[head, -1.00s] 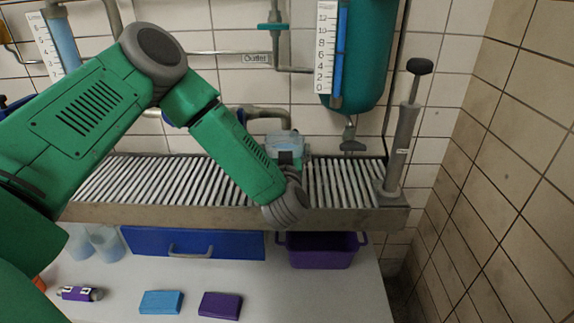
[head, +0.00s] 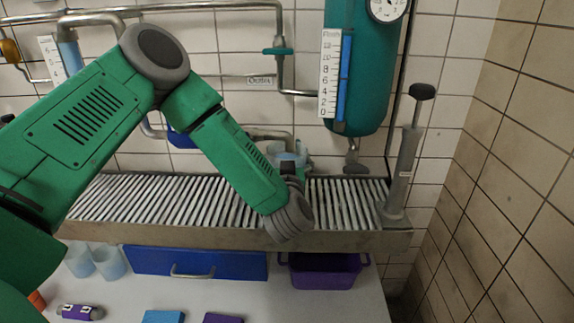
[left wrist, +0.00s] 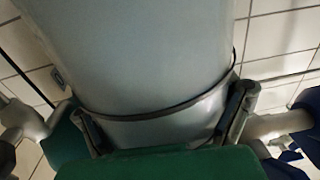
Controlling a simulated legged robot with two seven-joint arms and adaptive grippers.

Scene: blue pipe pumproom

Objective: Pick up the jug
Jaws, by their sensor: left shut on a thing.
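The jug (head: 290,152) is pale blue and translucent. In the head view it shows small, just beyond my left wrist, over the roller rack, and its lower part is hidden. My left gripper (head: 289,168) is mostly hidden behind the wrist in that view. In the left wrist view the jug (left wrist: 140,50) fills the middle as a large pale body with a dark band. The fingers of my left gripper (left wrist: 165,115) lie along both sides of it, shut on it. I cannot tell whether the jug's base touches the rollers. My right gripper is not in view.
The roller rack (head: 150,203) runs along the tiled wall, with pipes and a teal tank (head: 357,80) above. A grey hand pump (head: 402,165) stands at its right end. Below are a purple bin (head: 325,272), a blue drawer (head: 195,263) and several small items on a white surface.

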